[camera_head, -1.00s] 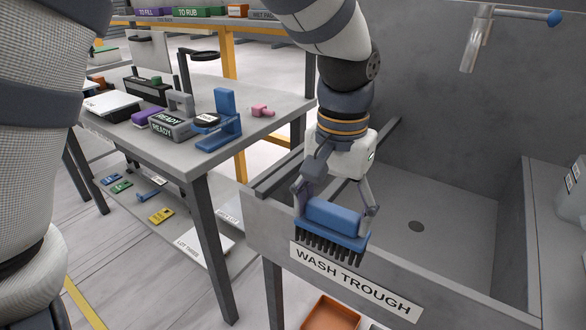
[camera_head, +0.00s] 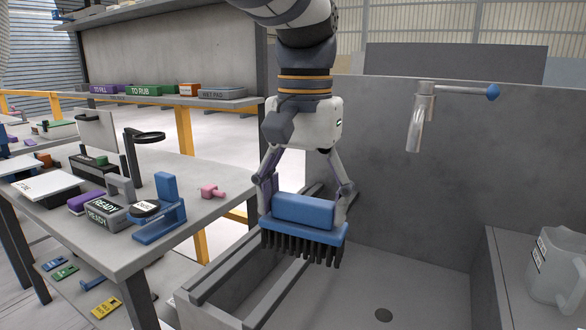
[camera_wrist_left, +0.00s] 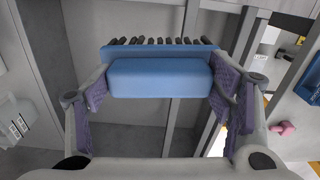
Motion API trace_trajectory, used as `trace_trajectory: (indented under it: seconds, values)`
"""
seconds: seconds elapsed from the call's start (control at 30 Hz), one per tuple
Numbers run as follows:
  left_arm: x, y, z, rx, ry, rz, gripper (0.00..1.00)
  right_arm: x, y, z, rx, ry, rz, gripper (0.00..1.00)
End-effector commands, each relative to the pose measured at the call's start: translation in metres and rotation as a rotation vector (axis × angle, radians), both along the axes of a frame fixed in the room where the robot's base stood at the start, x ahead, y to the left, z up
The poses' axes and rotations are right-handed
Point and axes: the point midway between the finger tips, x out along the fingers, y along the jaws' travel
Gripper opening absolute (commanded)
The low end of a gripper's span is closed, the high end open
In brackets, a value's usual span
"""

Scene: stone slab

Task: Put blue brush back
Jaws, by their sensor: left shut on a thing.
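The blue brush (camera_head: 304,212) has a blue block handle and dark bristles pointing down. My left gripper (camera_head: 304,200) is shut on the two ends of its handle and holds it level above the left side of the wash trough (camera_head: 420,282), over dark rails (camera_head: 262,285). In the left wrist view the brush (camera_wrist_left: 160,78) sits between the purple finger pads of the left gripper (camera_wrist_left: 160,90), bristles on the far side. Bristle tips look clear of the rails, but the exact gap cannot be told. My right gripper is not in view.
A grey table (camera_head: 190,170) on the left holds a blue stand (camera_head: 165,208), a READY block (camera_head: 106,210) and a pink piece (camera_head: 212,191). A tap (camera_head: 422,120) hangs over the trough. A shelf (camera_head: 170,98) with labelled blocks is behind.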

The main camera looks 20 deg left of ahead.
Motion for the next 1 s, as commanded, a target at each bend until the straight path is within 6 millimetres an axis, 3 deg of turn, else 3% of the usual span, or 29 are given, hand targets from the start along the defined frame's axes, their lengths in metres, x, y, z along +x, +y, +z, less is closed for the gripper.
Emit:
trace_trajectory:
  seconds: [0.2, 0.4, 0.63, 0.77, 1.0]
  values:
    - [0.031, 0.064, -0.029, -0.006, -0.002, 0.005, 0.44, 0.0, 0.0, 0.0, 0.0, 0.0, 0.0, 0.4]
    - [0.046, 0.095, -0.073, -0.005, 0.003, 0.004, 0.44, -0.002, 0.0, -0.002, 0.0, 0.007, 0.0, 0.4]
    - [0.053, 0.11, -0.096, -0.006, 0.006, 0.004, 0.44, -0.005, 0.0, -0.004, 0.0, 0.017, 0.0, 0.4]
    - [0.053, 0.109, -0.115, -0.006, -0.001, 0.004, 0.44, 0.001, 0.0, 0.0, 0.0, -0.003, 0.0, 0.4]
    - [0.053, 0.109, -0.118, -0.006, 0.001, 0.004, 0.44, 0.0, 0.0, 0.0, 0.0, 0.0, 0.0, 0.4]
